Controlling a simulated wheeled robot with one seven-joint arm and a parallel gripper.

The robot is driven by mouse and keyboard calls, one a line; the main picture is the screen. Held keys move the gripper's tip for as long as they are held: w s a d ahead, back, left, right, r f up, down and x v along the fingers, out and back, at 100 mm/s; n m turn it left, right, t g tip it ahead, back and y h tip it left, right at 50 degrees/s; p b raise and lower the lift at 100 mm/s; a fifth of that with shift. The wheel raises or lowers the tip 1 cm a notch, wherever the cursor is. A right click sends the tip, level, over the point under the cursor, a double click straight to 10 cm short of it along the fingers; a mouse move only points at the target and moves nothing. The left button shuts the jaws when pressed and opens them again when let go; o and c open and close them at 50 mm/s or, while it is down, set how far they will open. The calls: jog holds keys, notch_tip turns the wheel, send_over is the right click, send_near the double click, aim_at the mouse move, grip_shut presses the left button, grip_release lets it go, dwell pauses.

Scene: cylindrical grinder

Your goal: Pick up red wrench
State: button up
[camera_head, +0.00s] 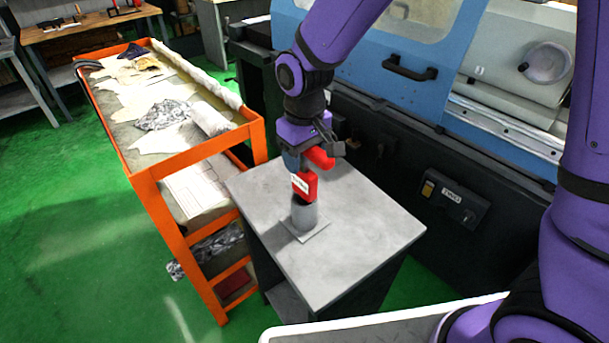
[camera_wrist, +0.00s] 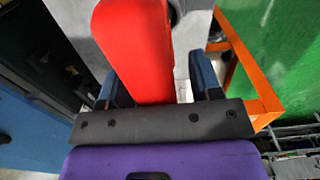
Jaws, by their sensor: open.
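The red wrench (camera_head: 305,185) appears as a blocky red piece with a white label, just above a grey cylinder (camera_head: 304,215) with a flat square base on the small table. My gripper (camera_head: 316,160) is above the cylinder, pointing down, with red showing between and below its fingers. In the wrist view, the red wrench (camera_wrist: 136,50) is large and lies between the two dark fingers of my gripper (camera_wrist: 153,75). The fingers are open, with a clear gap on the right finger's side. The wrench's lower end and any contact with the cylinder cannot be made out.
The small grey table (camera_head: 355,235) has bare room around the cylinder. An orange cart (camera_head: 160,172) with cloths and papers stands close on its left. The blue and black grinder (camera_head: 400,75) stands behind. A workbench (camera_head: 90,25) is at the far left.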

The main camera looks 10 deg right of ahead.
grip_shut()
dwell(0.3)
